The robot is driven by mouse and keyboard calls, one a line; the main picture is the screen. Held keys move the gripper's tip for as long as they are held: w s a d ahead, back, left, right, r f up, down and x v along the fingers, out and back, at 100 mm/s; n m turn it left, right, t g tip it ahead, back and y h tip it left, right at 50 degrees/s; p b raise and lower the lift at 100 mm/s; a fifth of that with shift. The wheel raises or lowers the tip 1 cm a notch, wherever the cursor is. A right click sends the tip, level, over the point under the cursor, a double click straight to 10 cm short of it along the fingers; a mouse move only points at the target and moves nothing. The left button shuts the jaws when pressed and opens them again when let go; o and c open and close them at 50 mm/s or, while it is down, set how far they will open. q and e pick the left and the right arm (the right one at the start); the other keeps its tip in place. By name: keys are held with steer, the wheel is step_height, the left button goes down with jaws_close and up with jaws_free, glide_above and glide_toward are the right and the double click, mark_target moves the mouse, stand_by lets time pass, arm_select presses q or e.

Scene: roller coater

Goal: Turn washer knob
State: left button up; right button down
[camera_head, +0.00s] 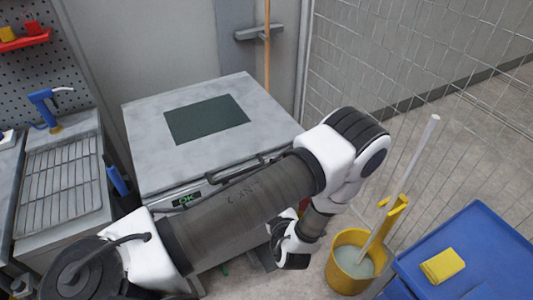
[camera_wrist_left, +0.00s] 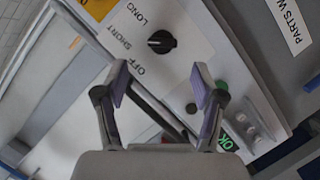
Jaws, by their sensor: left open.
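The washer is a grey metal cabinet (camera_head: 140,155) with a dark window in its lid; my left arm crosses its front in the head view. Its knob (camera_wrist_left: 162,42) is small, round and black on a light panel in the left wrist view, beside the printed words OFF, SHORT and LONG. My left gripper (camera_wrist_left: 161,88) is open and empty. Its fingertips point toward the panel, and the knob shows beyond the gap between them, with no contact visible. In the head view the knob is hidden. My right gripper is not in view.
A yellow bucket (camera_head: 345,270) and blue cart (camera_head: 470,250) stand to the right. A sink bench (camera_head: 60,185) with a rack is at left.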

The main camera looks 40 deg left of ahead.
arm_select(q)
steer(key=x, duration=0.7)
steer(key=shift+a+f+p, duration=0.2)
steer(key=shift+a+p, duration=0.15)
steer(key=shift+a, duration=0.05)
steer(key=shift+w, duration=0.15)
steer(key=c, duration=1.1)
